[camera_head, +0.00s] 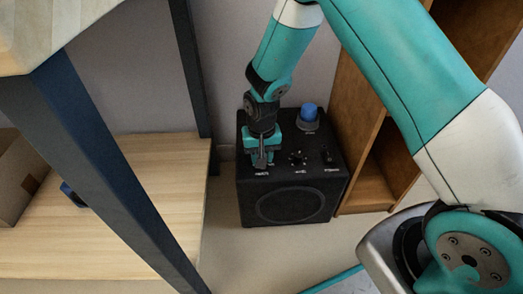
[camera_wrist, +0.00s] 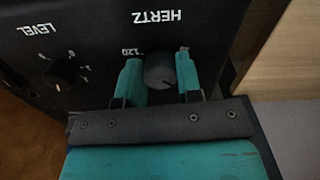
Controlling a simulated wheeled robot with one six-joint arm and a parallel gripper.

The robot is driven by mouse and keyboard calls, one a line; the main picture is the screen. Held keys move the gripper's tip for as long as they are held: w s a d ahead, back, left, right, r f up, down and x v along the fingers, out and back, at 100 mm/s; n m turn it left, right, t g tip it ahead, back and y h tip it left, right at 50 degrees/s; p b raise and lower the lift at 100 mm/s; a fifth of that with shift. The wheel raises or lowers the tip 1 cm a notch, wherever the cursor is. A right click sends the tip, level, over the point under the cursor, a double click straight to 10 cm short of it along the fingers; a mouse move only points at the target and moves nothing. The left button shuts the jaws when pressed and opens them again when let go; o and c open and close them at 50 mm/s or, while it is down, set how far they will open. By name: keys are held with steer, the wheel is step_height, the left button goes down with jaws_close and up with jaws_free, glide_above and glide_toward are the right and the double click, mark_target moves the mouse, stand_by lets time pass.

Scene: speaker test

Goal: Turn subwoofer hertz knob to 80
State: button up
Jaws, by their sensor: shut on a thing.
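The black subwoofer (camera_head: 291,204) stands on the floor, with its controls on the top face. My gripper (camera_head: 262,157) reaches down over the top's left part in the head view. In the wrist view, my gripper's teal fingers (camera_wrist: 159,80) are on either side of the dark round hertz knob (camera_wrist: 159,70), shut on it. The upside-down HERTZ label (camera_wrist: 161,16) and a "120" mark show near the knob. The knob's exact setting is too dark to read. In the head view my gripper hides the knob.
The level knob (camera_wrist: 66,72) is beside the hertz knob; a switch (camera_head: 327,155) is farther right in the head view. A blue-topped object (camera_head: 308,115) stands on the subwoofer's back. A wooden shelf (camera_head: 362,150) is close on the right, a table leg (camera_head: 105,170) on the left.

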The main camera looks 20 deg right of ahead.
steer(key=m+p, duration=0.1)
steer(key=p, duration=0.1)
steer(key=m+p, duration=0.3)
steer(key=m, duration=0.1)
steer(key=shift+r+p, duration=0.25)
steer(key=shift+p, duration=0.15)
steer(key=m+p, duration=0.3)
steer(key=m, duration=0.2)
steer(key=shift+f, duration=0.2)
steer(key=o, duration=0.9)
steer(key=shift+o, duration=0.2)
steer(key=shift+p, duration=0.3)
step_height(320, 180, up, 17)
steer(key=p, duration=0.6)
steer(key=shift+r, duration=0.15)
